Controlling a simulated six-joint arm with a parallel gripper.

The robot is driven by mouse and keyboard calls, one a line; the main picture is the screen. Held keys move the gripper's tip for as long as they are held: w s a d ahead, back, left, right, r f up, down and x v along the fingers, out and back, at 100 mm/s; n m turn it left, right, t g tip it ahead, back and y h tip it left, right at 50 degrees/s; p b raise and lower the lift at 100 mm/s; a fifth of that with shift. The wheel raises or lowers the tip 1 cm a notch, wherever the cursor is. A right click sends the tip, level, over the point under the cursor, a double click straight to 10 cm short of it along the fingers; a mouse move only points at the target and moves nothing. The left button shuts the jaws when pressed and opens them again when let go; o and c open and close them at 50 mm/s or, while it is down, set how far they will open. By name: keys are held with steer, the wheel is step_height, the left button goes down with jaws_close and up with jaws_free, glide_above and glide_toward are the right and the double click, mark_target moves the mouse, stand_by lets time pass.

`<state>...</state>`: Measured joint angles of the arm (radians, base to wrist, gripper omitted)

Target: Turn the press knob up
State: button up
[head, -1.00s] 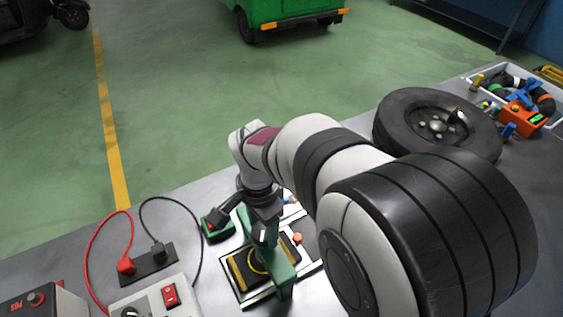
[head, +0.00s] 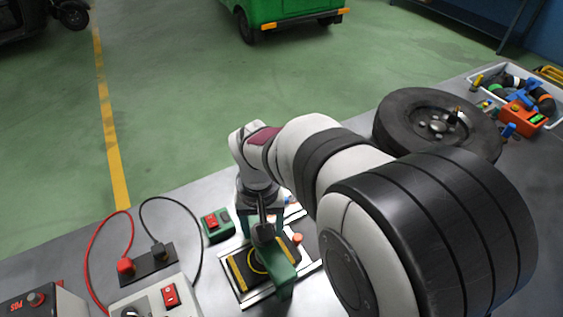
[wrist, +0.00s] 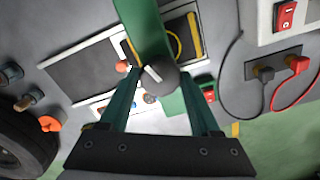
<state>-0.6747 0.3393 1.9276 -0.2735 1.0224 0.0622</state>
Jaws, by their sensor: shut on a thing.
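The green press (head: 280,272) stands on the bench; its arm also shows in the wrist view (wrist: 143,25). Its dark round knob (wrist: 160,78) has a short white line on top, slanting toward the upper left in the wrist view. My gripper (wrist: 157,74) has its two green fingers on either side of the knob and is shut on it. In the head view my gripper (head: 262,224) is over the press from behind, partly hidden by my arm. The knob's underside is hidden.
A red-switch box (head: 215,224) stands just left of the press. A socket strip (head: 148,262) with red and black cables lies further left, by a white switch box (head: 160,300). A wheel (head: 435,125) and a tool tray (head: 478,70) are at the right.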

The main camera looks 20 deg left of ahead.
steer(key=n, duration=0.4)
steer(key=shift+n, duration=0.3)
steer(key=n, duration=0.3)
steer(key=shift+n, duration=0.4)
steer(key=n, duration=1.2)
steer(key=shift+n, duration=0.3)
steer(key=n, duration=0.3)
steer(key=shift+n, duration=0.3)
steer(key=n, duration=0.3)
steer(key=shift+n, duration=2.2)
